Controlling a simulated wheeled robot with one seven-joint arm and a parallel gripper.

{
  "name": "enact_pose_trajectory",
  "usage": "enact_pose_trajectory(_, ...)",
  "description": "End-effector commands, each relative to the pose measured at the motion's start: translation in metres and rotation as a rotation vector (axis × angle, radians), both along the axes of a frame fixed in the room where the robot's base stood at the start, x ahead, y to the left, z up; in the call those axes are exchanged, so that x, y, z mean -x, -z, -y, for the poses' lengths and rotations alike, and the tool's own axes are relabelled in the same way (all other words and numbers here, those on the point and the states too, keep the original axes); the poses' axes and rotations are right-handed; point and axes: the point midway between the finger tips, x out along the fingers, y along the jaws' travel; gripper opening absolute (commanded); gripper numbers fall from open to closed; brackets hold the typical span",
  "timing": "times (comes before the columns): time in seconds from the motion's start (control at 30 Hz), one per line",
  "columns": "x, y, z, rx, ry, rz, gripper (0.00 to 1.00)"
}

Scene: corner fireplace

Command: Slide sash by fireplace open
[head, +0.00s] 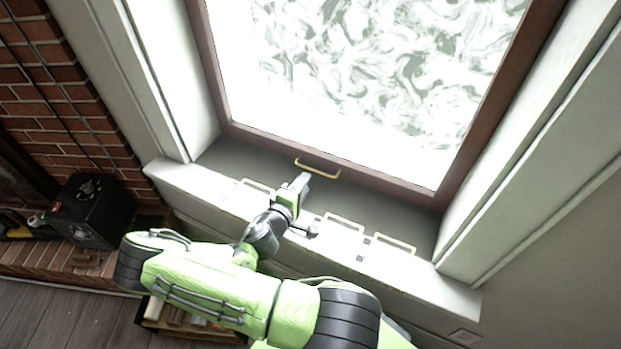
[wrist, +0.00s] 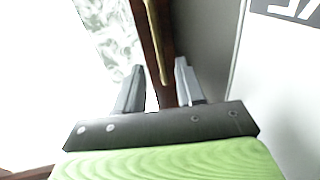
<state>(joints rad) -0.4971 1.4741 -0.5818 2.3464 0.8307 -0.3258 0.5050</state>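The sash by the fireplace has a dark reddish-brown frame (head: 385,179) around a bright, marbled pane. A thin brass handle (head: 318,170) is on its bottom rail, and the handle also shows in the wrist view (wrist: 155,42). My gripper (head: 303,179) is just in front of the handle, above the sill. In the wrist view my gripper (wrist: 160,65) is open, with one finger on each side of the line of the handle. The fingers are apart from each other, and I cannot tell whether either touches the handle.
White jambs stand on both sides of the window. A brick fireplace (head: 60,105) and a black box (head: 90,212) are at the left.

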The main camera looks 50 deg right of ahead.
Motion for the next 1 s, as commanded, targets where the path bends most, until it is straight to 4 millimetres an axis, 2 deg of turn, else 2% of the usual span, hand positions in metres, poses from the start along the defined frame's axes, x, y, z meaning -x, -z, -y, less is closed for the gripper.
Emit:
enact_pose_trajectory(0.1, -0.006, 0.007, 0.027, 0.0, 0.006, 0.002, 0.38)
enact_pose_trajectory(0.23, -0.012, 0.011, 0.044, 0.0, 0.003, 0.001, 0.38)
enact_pose_trajectory(0.57, -0.015, 0.011, 0.051, -0.001, 0.001, 0.0, 0.38)
enact_pose_trajectory(0.8, -0.015, 0.011, 0.051, -0.001, 0.002, -0.001, 0.03)
enact_pose_trajectory(0.83, -0.015, 0.011, 0.051, -0.001, 0.002, -0.001, 0.0)
enact_pose_trajectory(1.0, -0.015, 0.011, 0.051, -0.001, 0.002, -0.001, 0.0)
